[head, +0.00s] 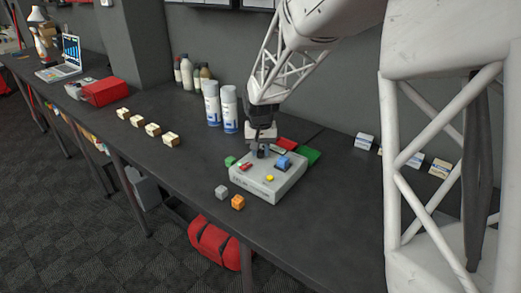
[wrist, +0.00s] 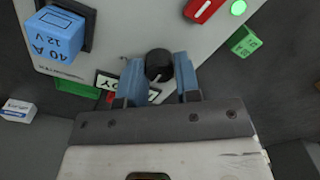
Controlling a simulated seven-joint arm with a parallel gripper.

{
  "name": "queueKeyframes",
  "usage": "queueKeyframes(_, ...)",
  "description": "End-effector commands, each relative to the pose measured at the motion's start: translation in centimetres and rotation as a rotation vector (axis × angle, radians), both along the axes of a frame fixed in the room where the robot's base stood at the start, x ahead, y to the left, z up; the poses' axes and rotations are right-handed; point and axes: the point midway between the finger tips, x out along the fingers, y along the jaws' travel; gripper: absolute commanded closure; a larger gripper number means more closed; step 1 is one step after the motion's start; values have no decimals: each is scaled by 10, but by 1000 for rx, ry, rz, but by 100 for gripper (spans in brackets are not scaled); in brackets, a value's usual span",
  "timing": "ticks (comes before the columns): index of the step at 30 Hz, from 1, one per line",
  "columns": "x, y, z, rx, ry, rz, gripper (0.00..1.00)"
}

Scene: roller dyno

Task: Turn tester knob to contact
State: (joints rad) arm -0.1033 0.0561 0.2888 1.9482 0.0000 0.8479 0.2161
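The grey tester box (head: 262,187) sits on the dark bench, and its top panel (wrist: 115,30) fills the upper wrist view. The black tester knob (wrist: 159,65) stands on the panel near its edge, with a white pointer line towards the bottom of the picture. Small labels (wrist: 106,81) lie beside it, partly hidden by my fingers. My gripper (wrist: 160,72) has one blue finger on each side of the knob, seemingly touching it. In the head view my gripper (head: 262,153) is down at the box's back left. A blue 40 A 12 V block (wrist: 58,32) sits on the panel.
A red switch (wrist: 203,8) and lit green lamp (wrist: 238,7) are near the knob. A green block (wrist: 245,40) lies beside the box. Grey (head: 221,192) and orange (head: 238,202) cubes lie in front. Spray cans (head: 229,108) stand behind left.

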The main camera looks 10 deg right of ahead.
Motion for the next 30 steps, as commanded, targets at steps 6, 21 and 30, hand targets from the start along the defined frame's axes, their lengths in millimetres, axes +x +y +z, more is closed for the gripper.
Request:
queueKeyframes(6,0,0,0,0,0,0,46)
queueKeyframes(21,0,0,15,0,-1,1,46)
queueKeyframes(30,0,0,52,0,-2,1,46)
